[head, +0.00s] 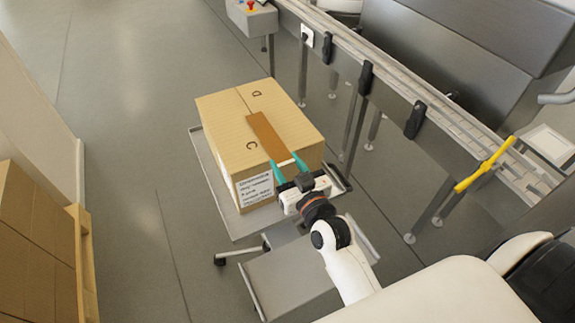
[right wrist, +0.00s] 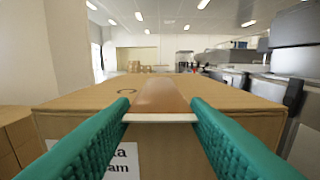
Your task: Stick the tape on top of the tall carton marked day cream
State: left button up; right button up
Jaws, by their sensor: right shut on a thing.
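The tall brown carton (head: 222,122) stands on a metal cart, with letters C and D on its top and a white printed label (head: 255,190) on its near side. In the right wrist view the label (right wrist: 122,160) is partly hidden by a finger. A brown tape strip (head: 267,134) extends over the carton's top near the seam. My right gripper (head: 286,167) is shut on the tape's near end, at the carton's near top edge. The right wrist view shows the tape (right wrist: 160,94) between the green fingers; I cannot tell whether it touches the top. My left gripper is not in view.
The cart (head: 216,188) has a lower shelf and wheels. A conveyor (head: 400,90) with black clamps and a yellow handle (head: 480,168) runs along the right. Stacked cartons (head: 35,235) stand at lower left. The floor left of the cart is clear.

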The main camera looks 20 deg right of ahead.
jog(key=o, duration=1)
jog(key=shift+s+f, duration=0.1)
jog(key=s+b, duration=0.1)
jog(key=s, duration=0.5)
jog(key=s+b, duration=0.1)
jog(key=s, duration=0.5)
jog(key=shift+d, duration=0.2)
